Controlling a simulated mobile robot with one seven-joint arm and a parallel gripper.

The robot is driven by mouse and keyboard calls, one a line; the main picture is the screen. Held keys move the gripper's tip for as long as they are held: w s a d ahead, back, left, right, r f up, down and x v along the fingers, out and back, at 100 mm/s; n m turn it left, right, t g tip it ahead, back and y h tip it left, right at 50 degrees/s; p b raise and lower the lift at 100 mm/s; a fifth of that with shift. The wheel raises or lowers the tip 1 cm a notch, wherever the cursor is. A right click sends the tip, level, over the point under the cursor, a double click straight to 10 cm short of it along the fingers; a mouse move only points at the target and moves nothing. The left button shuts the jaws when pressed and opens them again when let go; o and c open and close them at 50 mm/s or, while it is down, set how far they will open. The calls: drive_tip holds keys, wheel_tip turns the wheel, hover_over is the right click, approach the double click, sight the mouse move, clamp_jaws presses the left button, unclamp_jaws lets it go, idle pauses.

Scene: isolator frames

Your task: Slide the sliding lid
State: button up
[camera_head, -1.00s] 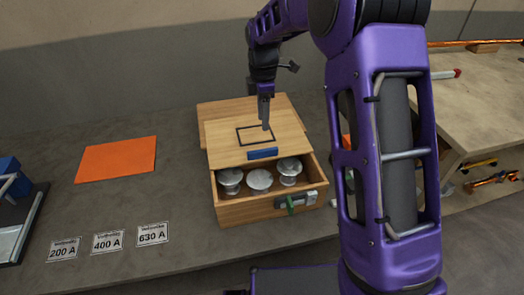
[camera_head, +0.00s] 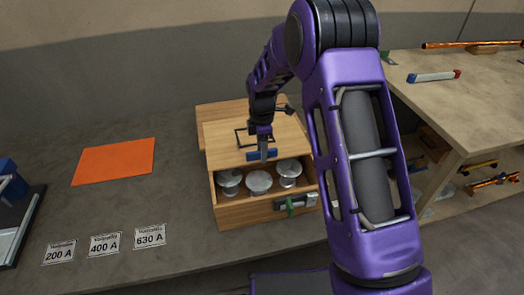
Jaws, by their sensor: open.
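The sliding lid (camera_head: 285,128) is a flat wooden panel with a black rectangle outline and a blue handle (camera_head: 253,156) at its front edge. It lies on the wooden box (camera_head: 240,212), pushed back so that the front of the box is uncovered. Several silver round-topped parts (camera_head: 259,183) stand inside. My gripper (camera_head: 264,158) points down at the blue handle and hides part of it. Its jaws are open, but the gap between the fingers is hard to see. I cannot tell whether it touches the handle.
A green and grey latch (camera_head: 291,205) is on the box front. An orange mat (camera_head: 114,162) and labels for 200 A, 400 A and 630 A (camera_head: 150,236) lie to the left on the grey table. A wooden workbench (camera_head: 470,85) stands to the right. The table between mat and box is clear.

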clamp_jaws()
idle(1.3)
